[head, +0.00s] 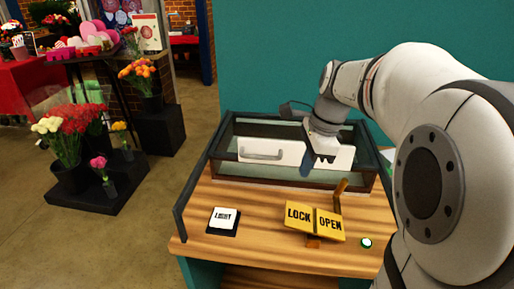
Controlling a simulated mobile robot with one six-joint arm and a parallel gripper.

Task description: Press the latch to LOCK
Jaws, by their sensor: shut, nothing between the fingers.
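The latch shows as a yellow plate with two halves on the wooden counter, the LOCK half (298,215) on the left and the OPEN half (331,225) on the right. A brown lever (339,196) stands tilted behind the OPEN half. My gripper (323,159) is shut and empty. It points down in front of the white panel (262,152) of the glass case, behind and above the latch plate, apart from it. The panel has a grey handle (262,154) on its left part. My gripper hides some of the panel's right part.
A glass case (225,157) with a dark frame stands at the counter's back. A LIGHT switch (224,217) sits left of the latch, a round green-rimmed button (366,242) right of it. A dark rail (195,192) edges the counter's left side. Flower buckets (75,178) stand on the left.

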